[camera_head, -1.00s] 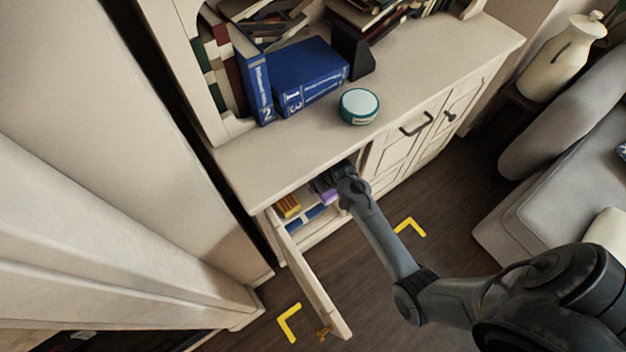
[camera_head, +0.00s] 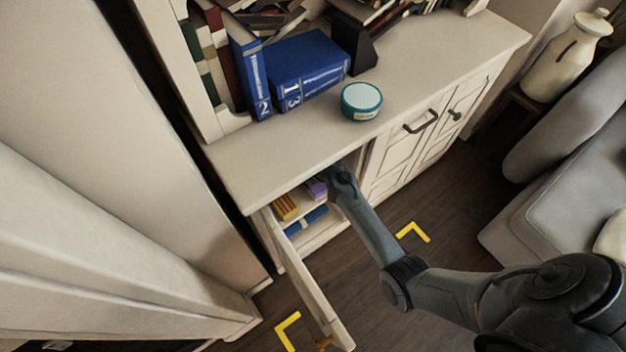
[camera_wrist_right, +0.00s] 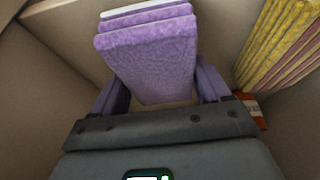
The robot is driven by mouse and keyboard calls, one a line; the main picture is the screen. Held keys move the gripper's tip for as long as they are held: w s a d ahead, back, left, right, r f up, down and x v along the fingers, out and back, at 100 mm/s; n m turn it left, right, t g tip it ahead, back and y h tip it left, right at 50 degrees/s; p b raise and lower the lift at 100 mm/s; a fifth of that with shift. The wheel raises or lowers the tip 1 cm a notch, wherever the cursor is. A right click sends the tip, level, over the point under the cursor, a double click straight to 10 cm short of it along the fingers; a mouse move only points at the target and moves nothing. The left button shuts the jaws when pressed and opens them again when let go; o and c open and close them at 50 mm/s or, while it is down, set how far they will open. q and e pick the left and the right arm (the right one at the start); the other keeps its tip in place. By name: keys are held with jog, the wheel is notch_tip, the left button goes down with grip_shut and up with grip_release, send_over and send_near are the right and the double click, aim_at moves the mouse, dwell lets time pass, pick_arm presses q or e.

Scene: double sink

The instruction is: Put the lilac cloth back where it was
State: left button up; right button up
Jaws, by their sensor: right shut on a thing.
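The lilac cloth (camera_head: 316,188) is a folded, fuzzy stack inside the open cabinet, partly hidden by my right gripper and the cabinet top. In the right wrist view the cloth (camera_wrist_right: 148,55) stands out ahead between the two fingers. My right gripper (camera_wrist_right: 160,92) is shut on it, one finger on each side. In the head view my right arm reaches into the cabinet (camera_head: 318,235) from the lower right, with the gripper mostly hidden under the countertop. My left gripper is out of view.
Blue items (camera_head: 307,218) lie on the shelf below. The open cabinet door (camera_head: 308,280) juts out at left. A teal-and-white round container (camera_head: 361,101) stands on the countertop.

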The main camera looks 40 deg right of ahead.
jog(key=shift+w, duration=0.15)
jog(key=o, duration=0.9)
jog(key=shift+f, duration=0.1)
